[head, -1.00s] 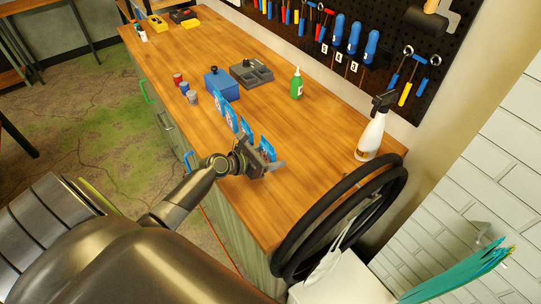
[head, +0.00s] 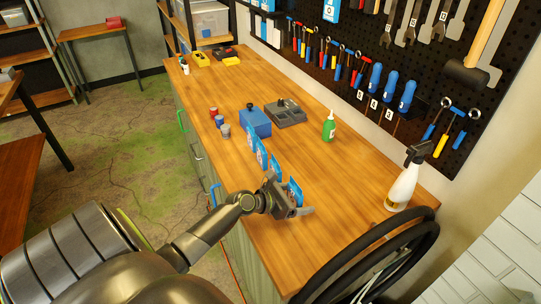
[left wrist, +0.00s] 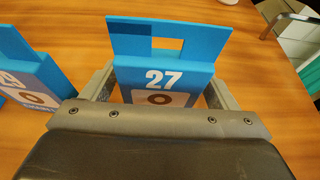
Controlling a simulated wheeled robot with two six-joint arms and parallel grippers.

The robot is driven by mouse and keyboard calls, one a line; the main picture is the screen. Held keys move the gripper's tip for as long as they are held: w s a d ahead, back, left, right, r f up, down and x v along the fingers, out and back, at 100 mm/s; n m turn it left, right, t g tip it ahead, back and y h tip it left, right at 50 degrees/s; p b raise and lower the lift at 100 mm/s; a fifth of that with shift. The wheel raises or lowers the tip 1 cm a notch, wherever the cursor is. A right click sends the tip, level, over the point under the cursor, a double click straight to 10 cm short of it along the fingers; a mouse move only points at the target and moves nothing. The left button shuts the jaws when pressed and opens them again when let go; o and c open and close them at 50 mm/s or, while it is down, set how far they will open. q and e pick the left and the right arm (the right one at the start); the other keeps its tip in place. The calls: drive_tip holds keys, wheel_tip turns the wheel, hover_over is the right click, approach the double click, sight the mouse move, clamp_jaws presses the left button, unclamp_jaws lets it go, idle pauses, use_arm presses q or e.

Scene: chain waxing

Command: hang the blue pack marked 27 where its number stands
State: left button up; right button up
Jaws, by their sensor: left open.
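The blue pack marked 27 (left wrist: 163,78) stands upright on the wooden bench, with a slotted header on top. In the head view it is the nearest pack of a row (head: 296,190), partly hidden by my gripper. My left gripper (head: 288,203) is open. In the left wrist view its two fingers (left wrist: 162,90) stand on either side of the pack; I cannot tell whether they touch it. The black pegboard (head: 345,45) behind the bench carries a hanging blue pack (head: 331,9). I cannot read any 27 on the board. My right gripper is not in view.
Another blue pack (left wrist: 30,80) stands close on the left, and more line up behind.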

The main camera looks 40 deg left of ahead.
use_arm(q)
drive_tip(key=v, duration=1)
drive_tip(key=b+v, duration=0.1)
drive_tip(key=v, duration=0.4)
drive_tip(key=shift+s+f, duration=0.2)
drive_tip(key=shift+s, duration=0.2)
drive_tip(key=shift+v, duration=0.95)
